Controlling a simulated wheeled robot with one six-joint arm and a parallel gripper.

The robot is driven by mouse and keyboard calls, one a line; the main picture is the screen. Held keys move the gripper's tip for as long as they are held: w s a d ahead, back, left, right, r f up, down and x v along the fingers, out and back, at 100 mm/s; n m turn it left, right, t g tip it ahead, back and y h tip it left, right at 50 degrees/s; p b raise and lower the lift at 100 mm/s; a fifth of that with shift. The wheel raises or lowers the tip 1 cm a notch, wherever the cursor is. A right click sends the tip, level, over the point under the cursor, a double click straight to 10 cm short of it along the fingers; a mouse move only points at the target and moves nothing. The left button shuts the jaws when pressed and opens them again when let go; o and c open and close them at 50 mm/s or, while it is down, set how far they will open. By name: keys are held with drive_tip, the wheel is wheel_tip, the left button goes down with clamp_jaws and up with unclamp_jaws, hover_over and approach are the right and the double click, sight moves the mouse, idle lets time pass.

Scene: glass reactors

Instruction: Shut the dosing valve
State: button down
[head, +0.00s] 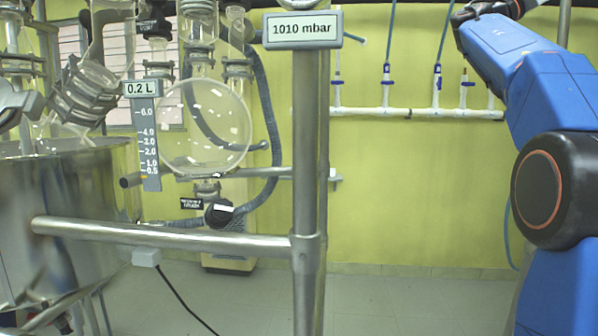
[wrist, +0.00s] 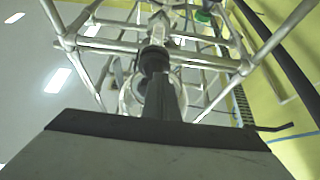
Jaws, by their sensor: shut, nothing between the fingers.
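In the head view, a round black knob (head: 219,212) with a white mark sits under the round glass flask (head: 205,128), beside a small black label (head: 202,203) too small to read. It looks like the dosing valve, but I cannot be sure, nor tell whether it is open. My gripper (wrist: 161,84) shows only in the wrist view, its dark fingers together and empty. A dark round part (wrist: 153,60) appears just beyond the fingertips; I cannot tell whether they touch. My blue arm is at the right of the head view.
A metal post (head: 309,150) and a horizontal rail (head: 160,235) stand in front of the glassware. A level scale marked 0.2 L (head: 146,130) hangs left of the flask. A steel vessel (head: 60,210) is at left. Open floor (head: 420,300) lies right of the post.

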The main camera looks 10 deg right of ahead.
drive_tip(key=shift+w+a, duration=0.2)
drive_tip(key=shift+a, duration=0.7)
drive_tip(key=shift+w+a, duration=0.25)
drive_tip(key=shift+a, duration=0.7)
drive_tip(key=shift+w+a, duration=0.2)
drive_tip(key=shift+a, duration=0.7)
drive_tip(key=s+d, duration=0.3)
drive_tip(key=d, duration=0.2)
drive_tip(key=shift+d+r, duration=0.15)
drive_tip(key=shift+d, duration=0.05)
drive_tip(key=shift+r, duration=0.2)
drive_tip(key=shift+w+d, duration=0.1)
drive_tip(key=shift+w, duration=0.15)
drive_tip(key=shift+f, duration=0.2)
